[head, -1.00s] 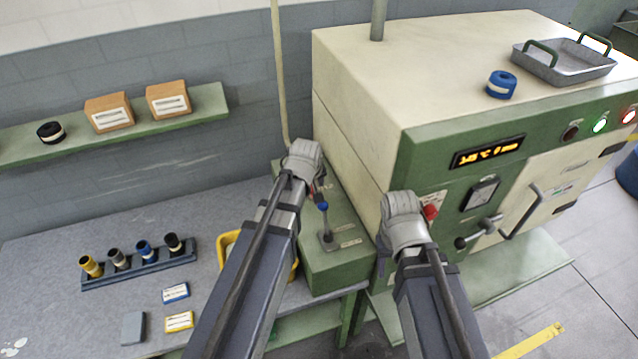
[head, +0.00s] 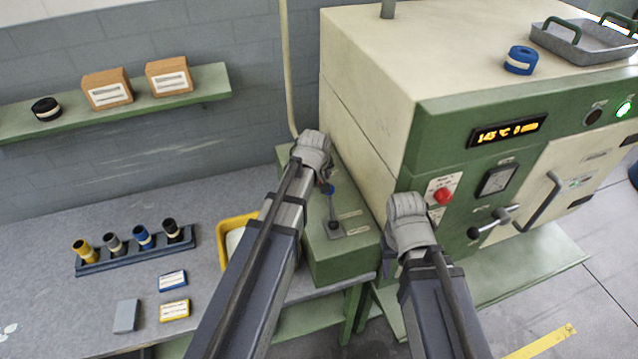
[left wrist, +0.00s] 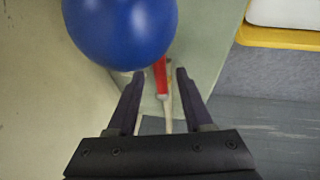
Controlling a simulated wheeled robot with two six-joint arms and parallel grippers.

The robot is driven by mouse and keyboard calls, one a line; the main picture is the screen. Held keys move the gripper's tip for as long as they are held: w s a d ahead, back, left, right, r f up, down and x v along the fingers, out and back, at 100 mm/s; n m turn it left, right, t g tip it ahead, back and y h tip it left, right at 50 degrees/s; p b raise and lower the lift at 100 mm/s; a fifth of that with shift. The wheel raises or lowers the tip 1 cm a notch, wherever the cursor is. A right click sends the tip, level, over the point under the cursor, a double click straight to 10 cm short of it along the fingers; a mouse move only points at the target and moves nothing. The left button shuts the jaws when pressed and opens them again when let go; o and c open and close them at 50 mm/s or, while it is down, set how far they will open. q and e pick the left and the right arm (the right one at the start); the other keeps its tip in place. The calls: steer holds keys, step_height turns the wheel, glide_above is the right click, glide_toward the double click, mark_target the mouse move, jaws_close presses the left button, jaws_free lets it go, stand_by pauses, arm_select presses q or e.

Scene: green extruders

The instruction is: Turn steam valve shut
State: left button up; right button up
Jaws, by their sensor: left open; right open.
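A lever with a blue ball knob (head: 328,189) stands upright on the green box (head: 345,262) beside the machine. In the left wrist view the blue ball (left wrist: 119,30) looms large at top left. Beyond it, a red handle (left wrist: 161,76) on a pale pipe-like part shows between the finger lines; I cannot tell for sure that this is the steam valve. My left gripper (left wrist: 158,76) is open, its fingertips just below the ball in that view; contact is unclear. In the head view my left wrist hides its fingers. My right gripper (head: 388,266) is open and empty by the machine's front.
The machine (head: 375,90) has a red button (head: 443,196) and a black-knobbed handle (head: 488,224) close to my right arm. A yellow bin (head: 228,243) stands left of the green box. A tool rack (head: 135,255) and small boxes lie on the bench. The floor at right is open.

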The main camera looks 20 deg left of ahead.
arm_select(q)
steer(key=shift+f, duration=0.1)
jaws_close()
stand_by(0.4)
stand_by(1.0)
